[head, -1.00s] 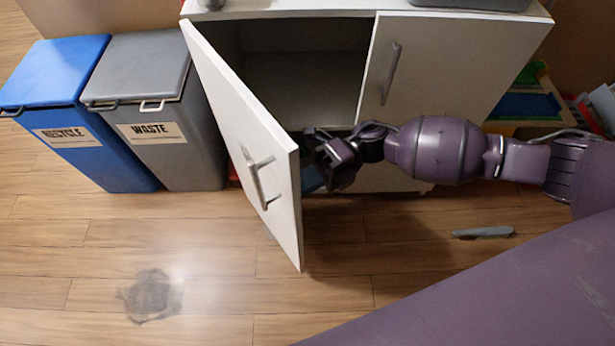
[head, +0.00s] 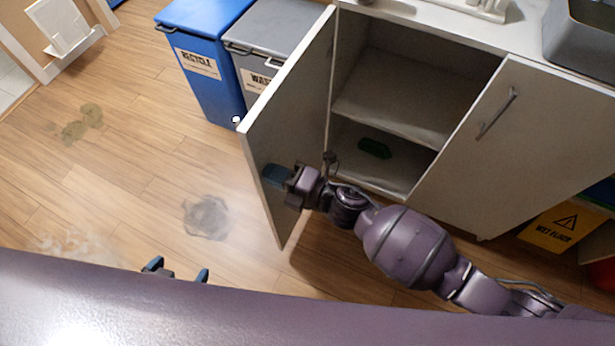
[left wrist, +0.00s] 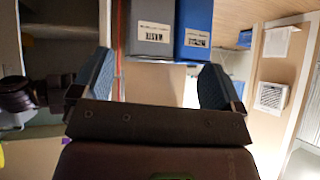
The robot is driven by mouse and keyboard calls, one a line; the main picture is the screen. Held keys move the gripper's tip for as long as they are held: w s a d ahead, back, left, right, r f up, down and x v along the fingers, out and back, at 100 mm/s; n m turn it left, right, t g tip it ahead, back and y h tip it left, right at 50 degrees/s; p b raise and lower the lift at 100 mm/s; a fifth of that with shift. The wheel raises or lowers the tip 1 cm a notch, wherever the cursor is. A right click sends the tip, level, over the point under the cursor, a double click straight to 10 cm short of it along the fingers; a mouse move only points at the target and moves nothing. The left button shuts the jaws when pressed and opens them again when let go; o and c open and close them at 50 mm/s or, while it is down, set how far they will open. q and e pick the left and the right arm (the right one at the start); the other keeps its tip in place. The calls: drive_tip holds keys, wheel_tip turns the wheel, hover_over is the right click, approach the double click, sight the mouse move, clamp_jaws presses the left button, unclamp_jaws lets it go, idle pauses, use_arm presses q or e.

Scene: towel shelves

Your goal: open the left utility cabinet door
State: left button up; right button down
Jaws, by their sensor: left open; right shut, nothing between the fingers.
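The white left cabinet door (head: 290,115) stands wide open in the head view, swung out to the left from the cabinet. Its inner face is towards me; its handle is hidden on the far side. My right gripper (head: 276,178) is shut and empty, at the door's inner face near its free edge. It seems to touch the door. My left gripper (head: 177,270) is open and empty, low in the head view, over the floor and apart from the door. Its two spread fingers also show in the left wrist view (left wrist: 155,85).
The cabinet interior (head: 400,95) shows a shelf and a green object (head: 375,148). The right door (head: 500,140) is closed. A blue recycle bin (head: 205,65) and grey waste bin (head: 262,45) stand behind the open door. Floor to the left is clear apart from stains.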

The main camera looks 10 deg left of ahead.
drive_tip(key=w+a+m+t, duration=0.1)
drive_tip(key=w+a, duration=0.1)
drive_tip(key=a, duration=0.5)
drive_tip(key=shift+w+a+h+b, duration=0.3)
drive_tip(key=shift+a+b, duration=0.05)
drive_tip(key=p+v, duration=0.2)
drive_tip(key=v, duration=0.9)
drive_tip(key=shift+a+f+t, duration=0.1)
drive_tip(key=shift+f+t, duration=0.05)
drive_tip(key=shift+t, duration=0.25)
